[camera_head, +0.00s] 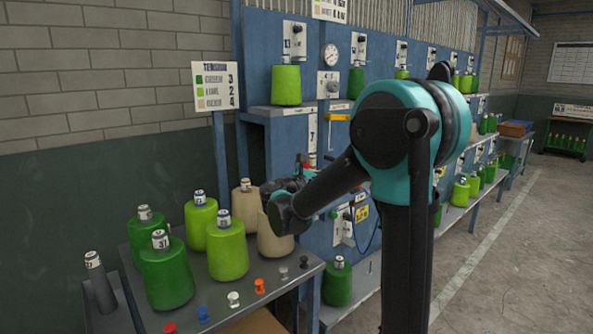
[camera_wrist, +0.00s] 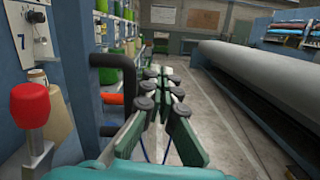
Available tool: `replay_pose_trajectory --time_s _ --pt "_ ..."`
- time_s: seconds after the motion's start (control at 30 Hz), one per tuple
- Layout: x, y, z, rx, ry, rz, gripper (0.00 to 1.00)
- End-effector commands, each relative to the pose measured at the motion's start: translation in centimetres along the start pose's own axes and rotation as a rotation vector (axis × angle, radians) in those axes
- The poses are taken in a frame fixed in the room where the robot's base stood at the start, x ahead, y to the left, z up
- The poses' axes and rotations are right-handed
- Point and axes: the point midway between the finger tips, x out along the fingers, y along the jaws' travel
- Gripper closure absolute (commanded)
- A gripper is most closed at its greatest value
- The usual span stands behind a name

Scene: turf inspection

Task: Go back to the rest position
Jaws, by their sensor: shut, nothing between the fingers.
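In the wrist view, my gripper (camera_wrist: 155,78) points along the aisle with its green-sided, dark-padded fingers together and nothing between them. In the head view, my dark and teal arm reaches left and down in front of the blue machine. The wrist end (camera_head: 290,187) is near the back right of the grey cone table, and the fingertips cannot be made out there. A red knob (camera_wrist: 30,105) is close on the left in the wrist view. A black handle (camera_wrist: 120,75) stands just left of the fingers.
The grey table (camera_head: 215,290) holds several green and beige yarn cones (camera_head: 228,247) and coloured pegs (camera_head: 233,299). The blue machine frame (camera_head: 265,50) runs along the aisle. A large grey roll (camera_wrist: 260,85) lies at right in the wrist view. The floor (camera_head: 505,245) at right is clear.

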Motion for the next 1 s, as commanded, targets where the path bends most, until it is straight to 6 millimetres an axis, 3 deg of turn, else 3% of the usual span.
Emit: replay_pose_trajectory --time_s 0.1,0.23,0.37,0.5,0.6,0.8,1.0 --pt "1.2 -5.8 -4.4 0.201 0.187 -0.081 1.00" --pt "0.7 -12.2 -10.2 0.484 0.407 -0.227 1.00" --pt "-1.9 -17.7 -15.4 0.777 0.594 -0.420 1.00" --pt "-6.4 -22.5 -20.2 1.097 0.758 -0.680 1.00" --pt "-10.4 -25.0 -22.9 1.322 0.848 -0.898 1.00" --pt "-17.4 -27.2 -25.9 1.668 0.945 -1.306 1.00" --pt "-20.6 -27.6 -26.6 1.810 0.967 -1.519 1.00"
